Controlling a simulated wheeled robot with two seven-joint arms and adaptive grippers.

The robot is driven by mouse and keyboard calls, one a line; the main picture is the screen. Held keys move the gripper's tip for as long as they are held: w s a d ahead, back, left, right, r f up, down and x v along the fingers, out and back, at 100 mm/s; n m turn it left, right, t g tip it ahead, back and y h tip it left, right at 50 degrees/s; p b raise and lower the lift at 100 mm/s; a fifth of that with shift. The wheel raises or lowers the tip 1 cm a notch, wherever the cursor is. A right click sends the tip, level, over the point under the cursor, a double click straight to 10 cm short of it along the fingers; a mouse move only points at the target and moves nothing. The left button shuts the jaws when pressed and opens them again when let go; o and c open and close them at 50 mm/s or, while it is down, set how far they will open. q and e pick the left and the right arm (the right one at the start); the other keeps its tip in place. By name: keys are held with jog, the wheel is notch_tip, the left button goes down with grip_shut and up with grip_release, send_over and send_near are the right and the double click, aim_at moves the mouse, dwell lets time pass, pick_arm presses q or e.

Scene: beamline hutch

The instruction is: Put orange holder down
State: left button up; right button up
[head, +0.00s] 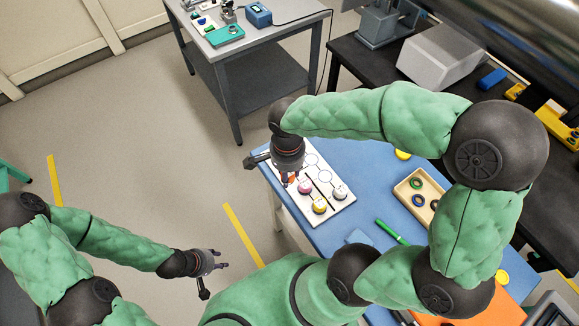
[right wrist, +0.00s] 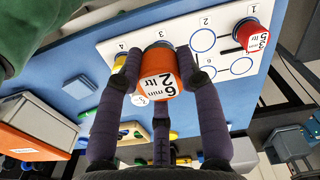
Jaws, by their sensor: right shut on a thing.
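The orange holder (right wrist: 158,82), labelled "6 min 2 ltr", is between the fingers of my right gripper (right wrist: 158,68) in the right wrist view. In the head view my right gripper (head: 289,180) is over the left part of the white board (head: 312,148), and a bit of orange shows at its fingertips. I cannot tell if the holder touches the board. The board has numbered circles; a red holder (right wrist: 252,36) stands by circle 1. My left gripper (head: 223,260) is open and empty over the floor.
The blue table (head: 338,232) carries a wooden tray (head: 402,193) with rings, a green marker (head: 391,232) and yellow discs. A grey table (head: 270,42) with equipment stands behind. The table is partly hidden by my right arm.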

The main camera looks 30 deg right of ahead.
jog(key=w+d+f, duration=0.1)
jog(key=w+f, duration=0.1)
jog(key=w+d+f+b, duration=0.1)
jog(key=w+d+f, duration=0.2)
jog(key=w+f, duration=0.1)
jog(key=shift+d+f+b, duration=0.2)
jog(key=shift+d+b, duration=0.05)
jog(key=shift+b, duration=0.1)
jog(key=shift+w+d+f+b, duration=0.1)
jog(key=shift+w+f+b, duration=0.15)
jog(key=shift+f, duration=0.75)
jog(key=shift+w+d+f+b, duration=0.1)
jog(key=shift+f+b, duration=0.15)
jog(key=shift+f, duration=0.7)
jog(key=shift+f, duration=0.2)
jog(key=o, duration=1.2)
jog(key=shift+r, duration=0.1)
jog(key=shift+r, duration=0.15)
notch_tip(320, 180, up, 12)
jog(key=p, duration=0.2)
jog(key=shift+p, duration=0.4)
